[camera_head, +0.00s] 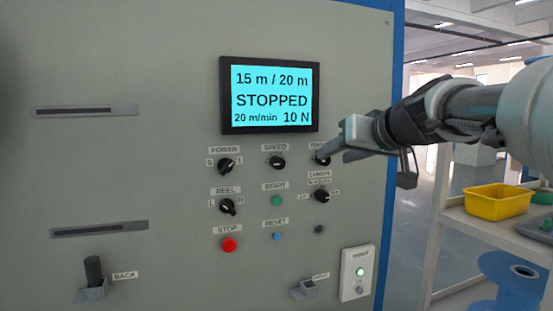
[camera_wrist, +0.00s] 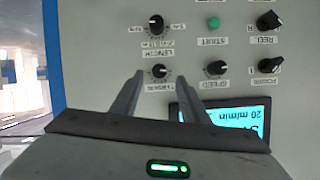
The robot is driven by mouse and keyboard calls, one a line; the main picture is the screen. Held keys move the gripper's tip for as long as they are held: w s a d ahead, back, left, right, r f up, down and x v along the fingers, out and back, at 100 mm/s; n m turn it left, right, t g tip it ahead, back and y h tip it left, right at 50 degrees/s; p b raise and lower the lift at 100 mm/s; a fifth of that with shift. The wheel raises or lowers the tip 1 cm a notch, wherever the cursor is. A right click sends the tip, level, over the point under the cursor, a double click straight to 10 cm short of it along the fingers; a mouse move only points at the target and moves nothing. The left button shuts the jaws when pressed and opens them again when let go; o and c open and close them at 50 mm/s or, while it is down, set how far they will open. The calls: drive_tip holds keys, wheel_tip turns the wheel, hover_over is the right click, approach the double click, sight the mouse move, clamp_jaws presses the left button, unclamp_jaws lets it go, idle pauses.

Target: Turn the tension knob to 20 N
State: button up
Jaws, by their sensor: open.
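The tension knob (camera_head: 321,161) is a small black knob at the upper right of the control panel, partly hidden by my gripper in the head view. In the wrist view the tension knob (camera_wrist: 159,71) shows between my two fingertips, with its label beneath it. My gripper (camera_head: 326,153) reaches in from the right. Its fingers (camera_wrist: 161,77) are open, one on each side of the knob, and I cannot tell whether they touch it. The display (camera_head: 270,95) reads 15 m / 20 m, STOPPED, 20 m/min and 10 N.
The speed knob (camera_head: 277,162) is left of the tension knob and the length knob (camera_head: 322,196) is below it. A green start button (camera_head: 277,200) and red stop button (camera_head: 229,244) are nearby. A yellow bin (camera_head: 498,203) stands on a shelf at right.

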sight(329, 158)
drive_tip(key=shift+x, duration=2.35)
drive_tip(key=c, duration=1)
